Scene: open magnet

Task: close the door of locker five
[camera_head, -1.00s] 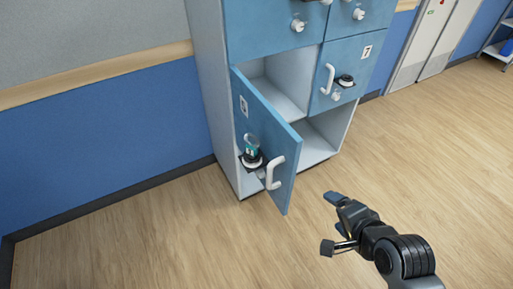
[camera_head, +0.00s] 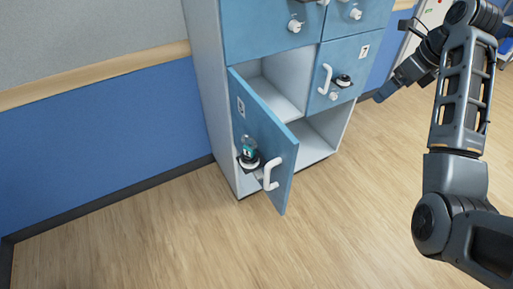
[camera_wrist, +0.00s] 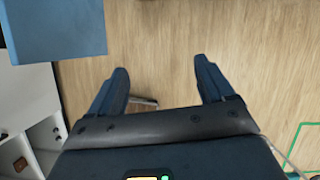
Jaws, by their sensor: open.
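A blue locker door (camera_head: 266,140) in the lower left of the locker block stands open in the head view, swung out towards me. Its number label (camera_head: 241,107) is too small to read surely. It carries a white handle (camera_head: 271,174) and a dark round lock with a teal part (camera_head: 248,155). The compartment behind it shows a bare light interior (camera_head: 318,132). My gripper (camera_head: 394,60) is raised to the right of the lockers, apart from the open door. In the wrist view my gripper (camera_wrist: 162,68) is open and empty, with wood floor between its fingers.
A shut blue door (camera_head: 341,72) with a white handle is right of the open one, and more shut doors are above. A blue panel (camera_wrist: 52,28) is close at the wrist view's upper left. The floor (camera_head: 330,235) before the lockers is clear.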

